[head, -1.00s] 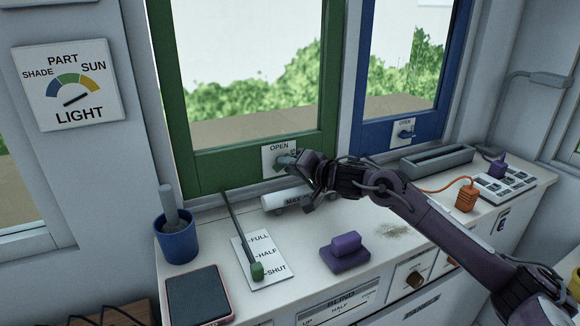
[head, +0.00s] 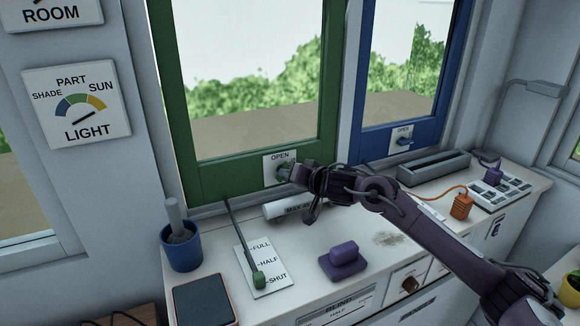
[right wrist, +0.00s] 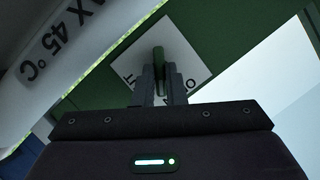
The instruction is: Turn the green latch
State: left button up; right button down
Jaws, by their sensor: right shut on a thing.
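The green latch (right wrist: 159,66) sits on a white plate marked OPEN (head: 271,158) at the lower right of the green window frame (head: 240,172). My right gripper (head: 287,171) reaches the plate from the right and is shut on the latch. In the right wrist view the two fingers (right wrist: 159,88) stand on either side of the green handle. In the head view the gripper hides most of the latch. My left gripper is not in view.
A white cylinder (head: 285,208) lies on the counter below my right gripper. A lever with a green knob (head: 258,277), a blue pot (head: 181,247) and a purple block (head: 343,257) stand nearby. A blue latch (head: 404,141) is on the blue window.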

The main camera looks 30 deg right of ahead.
jog(key=shift+a+n+g+h+p, duration=0.2)
jog(key=shift+n+h+p, duration=0.35)
jog(key=shift+n+h, duration=0.5)
jog(key=shift+a+n+g+h+p, duration=0.15)
jog(key=shift+n+h+p, duration=0.45)
jog(key=shift+n, duration=0.75)
jog(key=shift+d, duration=0.1)
jog(key=c, duration=1.5)
grip_release()
jog(key=shift+s, duration=0.1)
